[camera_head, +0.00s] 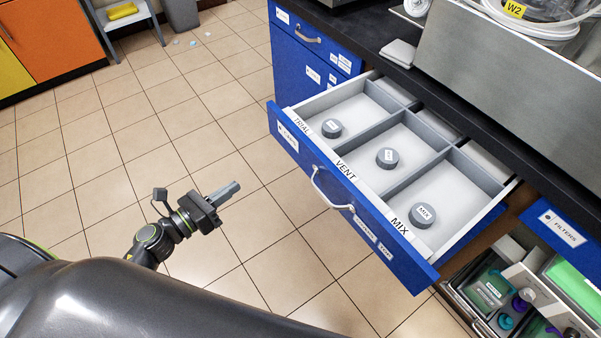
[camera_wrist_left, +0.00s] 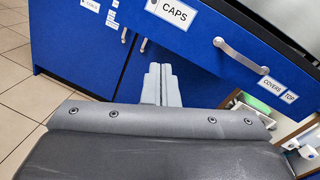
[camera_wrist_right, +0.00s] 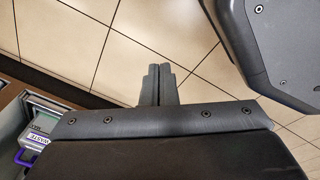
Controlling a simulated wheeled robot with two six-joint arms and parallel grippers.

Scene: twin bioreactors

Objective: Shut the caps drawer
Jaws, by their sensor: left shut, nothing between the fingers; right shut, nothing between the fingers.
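The caps drawer (camera_head: 380,190) is pulled out from the blue cabinet, its front facing my left arm. It has three compartments, labelled TRIAL, VENT and MIX, each holding a grey round cap: one in TRIAL (camera_head: 331,128), one in VENT (camera_head: 387,158), one in MIX (camera_head: 422,214). Its curved handle (camera_head: 328,190) also shows in the left wrist view (camera_wrist_left: 241,56), near the CAPS label. My left gripper (camera_head: 226,190) is shut and empty, in front of the drawer and apart from it. My right gripper (camera_wrist_right: 158,84) is shut and empty over the tiled floor; the head view does not show it.
An open lower drawer (camera_head: 455,297) with bottles and trays sits at bottom right, beside the FILTERS front (camera_head: 562,228). The black countertop (camera_head: 440,95) carries a steel unit (camera_head: 510,75). Tiled floor (camera_head: 110,140) is clear to the left, with small scraps farther back.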

